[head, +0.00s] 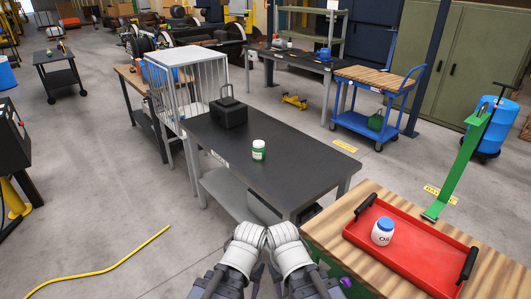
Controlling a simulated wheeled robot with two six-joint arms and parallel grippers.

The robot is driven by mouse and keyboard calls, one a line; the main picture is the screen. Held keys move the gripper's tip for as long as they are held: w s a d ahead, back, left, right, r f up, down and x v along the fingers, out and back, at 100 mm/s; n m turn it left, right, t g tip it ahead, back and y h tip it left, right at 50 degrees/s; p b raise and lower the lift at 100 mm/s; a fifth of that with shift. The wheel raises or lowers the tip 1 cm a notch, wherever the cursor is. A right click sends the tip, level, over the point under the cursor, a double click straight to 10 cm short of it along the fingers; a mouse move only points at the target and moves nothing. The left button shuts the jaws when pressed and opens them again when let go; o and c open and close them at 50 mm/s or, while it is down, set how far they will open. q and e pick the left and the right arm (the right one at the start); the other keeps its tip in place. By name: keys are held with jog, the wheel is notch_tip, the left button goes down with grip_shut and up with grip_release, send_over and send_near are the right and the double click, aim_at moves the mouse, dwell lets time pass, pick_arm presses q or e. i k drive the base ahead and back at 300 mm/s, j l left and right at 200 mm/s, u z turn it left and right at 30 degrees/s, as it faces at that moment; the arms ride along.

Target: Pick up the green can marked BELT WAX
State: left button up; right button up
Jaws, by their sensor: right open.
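A small green can (259,151) with a white lid and a pale label stands upright on the dark-topped table (300,160). The lettering on it is too small to read. My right gripper (291,254) is at the bottom middle, well short of the can and touching nothing that I can see. Its jaws are open, though its fingers are hard to make out. My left gripper (244,252) is close beside it on the left. Its fingers cannot be made out. Both are apart from the can.
A black case (228,110) stands behind the can, near a white wire cage (170,75). At right, a red tray (420,262) on a wooden top holds a white Oil bottle (382,231). A blue cart (372,98) stands farther back. A yellow hose (115,268) lies on the floor.

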aim_at(258, 154)
jog(key=j+z, duration=0.1)
jog(key=z, duration=0.3)
jog(key=i+j+z, duration=0.1)
jog(key=z, duration=0.3)
jog(key=j+z, duration=0.15)
jog(key=z, duration=0.25)
jog(key=j+z, duration=0.45)
jog(key=j, duration=0.45)
jog(key=k+j+z, duration=0.1)
jog(key=j+z, duration=0.35)
jog(key=j, duration=0.5)
jog(key=k+j, duration=0.1)
jog(key=j, duration=0.65)
jog(key=k+j, duration=0.15)
jog(key=j, duration=0.25)
